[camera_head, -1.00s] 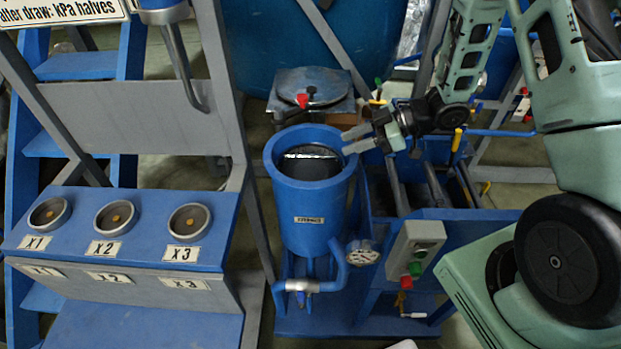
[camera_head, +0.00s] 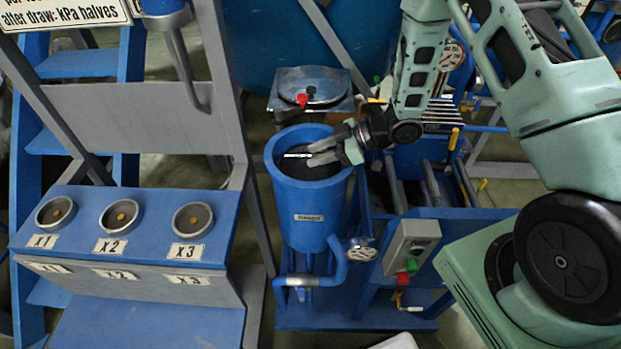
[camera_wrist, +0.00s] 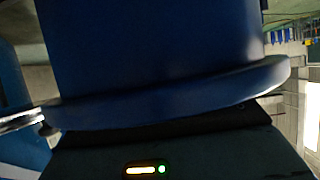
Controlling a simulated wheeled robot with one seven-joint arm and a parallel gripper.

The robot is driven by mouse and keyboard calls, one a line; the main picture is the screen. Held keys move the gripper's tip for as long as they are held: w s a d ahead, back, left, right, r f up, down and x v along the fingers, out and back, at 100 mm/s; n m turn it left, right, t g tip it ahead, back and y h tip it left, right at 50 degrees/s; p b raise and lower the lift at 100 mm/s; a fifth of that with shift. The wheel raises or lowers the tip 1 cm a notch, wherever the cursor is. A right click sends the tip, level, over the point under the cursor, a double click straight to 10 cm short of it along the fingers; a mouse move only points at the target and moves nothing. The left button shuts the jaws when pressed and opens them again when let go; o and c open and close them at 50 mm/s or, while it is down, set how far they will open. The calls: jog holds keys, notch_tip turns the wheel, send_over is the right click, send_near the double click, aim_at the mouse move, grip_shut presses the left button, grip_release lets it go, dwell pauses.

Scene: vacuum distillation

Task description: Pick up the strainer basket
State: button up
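The strainer basket appears to be the dark, round insert (camera_head: 312,172) inside the blue open-topped vessel (camera_head: 312,215) in the head view. A thin bright bar (camera_head: 298,155) shows across its top; I cannot tell whether this is its handle. My gripper (camera_head: 312,153) reaches in from the right over the vessel's mouth. Its two fingers are apart, with their tips close to the right end of the bright bar. I see no grip on anything, and contact is unclear. In the wrist view the vessel's dark blue wall and rim (camera_wrist: 170,100) fill most of the picture and the basket is hidden.
A metal plate with a round lid (camera_head: 310,90) lies behind the vessel. A gauge (camera_head: 361,250) and a grey switch box (camera_head: 411,245) stand at its lower right. A blue console (camera_head: 125,225) with three dials is on the left. A grey diagonal strut (camera_head: 335,45) rises behind.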

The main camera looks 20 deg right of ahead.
grip_shut()
jog(key=shift+r, duration=0.1)
dwell(1.2)
